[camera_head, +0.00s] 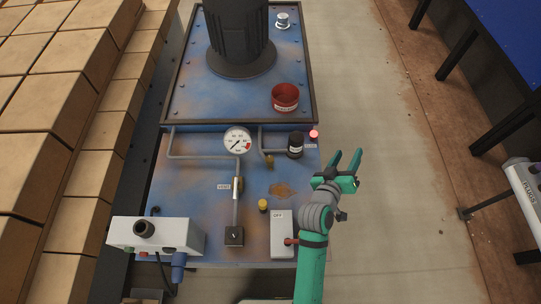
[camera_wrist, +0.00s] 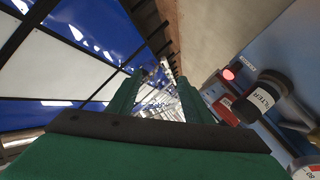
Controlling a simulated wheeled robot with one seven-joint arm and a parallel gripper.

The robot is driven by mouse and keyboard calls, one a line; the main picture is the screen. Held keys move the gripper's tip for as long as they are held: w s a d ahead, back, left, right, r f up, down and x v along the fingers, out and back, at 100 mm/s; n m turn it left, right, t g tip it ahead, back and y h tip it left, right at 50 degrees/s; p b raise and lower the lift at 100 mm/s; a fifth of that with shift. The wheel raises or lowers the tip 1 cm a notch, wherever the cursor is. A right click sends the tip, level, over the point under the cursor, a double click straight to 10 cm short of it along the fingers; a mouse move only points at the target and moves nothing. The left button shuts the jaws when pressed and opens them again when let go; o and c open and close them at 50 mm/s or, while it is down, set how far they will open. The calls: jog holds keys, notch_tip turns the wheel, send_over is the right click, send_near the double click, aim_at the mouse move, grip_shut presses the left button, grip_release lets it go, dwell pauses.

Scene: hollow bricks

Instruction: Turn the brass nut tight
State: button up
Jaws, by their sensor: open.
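The other (camera_head: 269,161) is at the end of the bent pipe, left of the black filter. I cannot tell for certain which is the nut, or how tight either is. My green gripper (camera_head: 347,155) is open and empty, to the right of both fittings, over the right edge of the blue panel. In the wrist view its two fingers (camera_wrist: 158,82) stand apart with nothing between them, and neither fitting can be made out.
The black filter (camera_head: 295,145) and a lit red lamp (camera_head: 314,133) are left of my gripper. A gauge (camera_head: 237,140), red cup (camera_head: 285,97), yellow cap (camera_head: 263,205) and OFF switch box (camera_head: 281,235) stand on the machine. Bare floor (camera_head: 410,180) lies to the right.

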jog(key=w+d+r+m+g+h, duration=0.2)
jog(key=w+d+r+m+g, duration=0.15)
jog(key=w, duration=0.25)
jog(key=m+g+y, duration=0.5)
jog(key=g+y, duration=0.4)
jog(key=y, duration=0.1)
send_over(270, 159)
notch_tip(270, 159, down, 5)
jog(key=f, duration=1)
jog(key=shift+w+f, duration=0.1)
jog(key=shift+w, duration=0.15)
jog(key=shift+d, duration=0.1)
jog(key=shift+s, duration=0.15)
jog(key=c, duration=1.1)
